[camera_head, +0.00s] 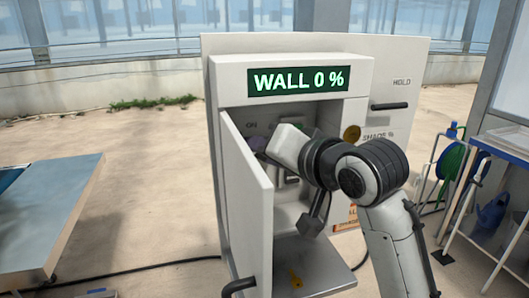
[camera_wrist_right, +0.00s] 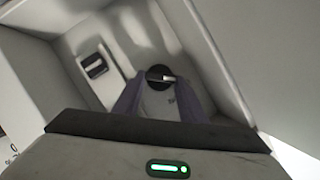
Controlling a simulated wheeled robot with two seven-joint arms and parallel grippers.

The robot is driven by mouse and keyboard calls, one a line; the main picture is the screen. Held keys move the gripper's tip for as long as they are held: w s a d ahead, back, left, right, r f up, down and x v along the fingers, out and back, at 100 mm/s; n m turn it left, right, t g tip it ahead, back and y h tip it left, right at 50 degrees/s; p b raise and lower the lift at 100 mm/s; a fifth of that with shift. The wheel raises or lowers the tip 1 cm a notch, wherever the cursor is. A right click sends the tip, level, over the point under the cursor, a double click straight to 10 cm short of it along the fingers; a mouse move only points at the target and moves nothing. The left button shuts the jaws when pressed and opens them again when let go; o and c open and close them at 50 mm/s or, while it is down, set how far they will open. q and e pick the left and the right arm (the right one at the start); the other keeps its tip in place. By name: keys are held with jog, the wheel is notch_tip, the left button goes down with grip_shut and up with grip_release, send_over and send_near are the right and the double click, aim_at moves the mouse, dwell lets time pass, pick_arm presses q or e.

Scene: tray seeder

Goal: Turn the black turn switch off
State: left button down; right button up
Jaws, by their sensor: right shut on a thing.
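The black turn switch (camera_wrist_right: 160,73) is a round dark knob with a pale bar, on the back wall inside the open cabinet (camera_head: 212,75). My right gripper (camera_head: 257,144) reaches into the cabinet, near an "ON" label. In the wrist view its two purple-grey fingers (camera_wrist_right: 161,98) stand on either side of the switch and are shut on it. The head view hides the switch behind the gripper and wrist. My left gripper is in neither view.
The cabinet door (camera_head: 246,205) stands open at the left, with a black handle (camera_head: 239,287) low on it. A "WALL 0 %" display (camera_head: 298,81) is above the opening. A black lever (camera_head: 389,106) and a brass knob (camera_head: 352,133) sit to the right. A blue-topped table (camera_head: 50,210) stands left.

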jog(key=shift+n+h, duration=0.4)
jog(key=shift+n, duration=0.1)
jog(key=shift+r, duration=0.1)
jog(key=o, duration=1.1)
jog(key=shift+c, duration=0.2)
jog(key=shift+s, duration=0.1)
jog(key=v, duration=1)
jog(key=shift+b, duration=0.35)
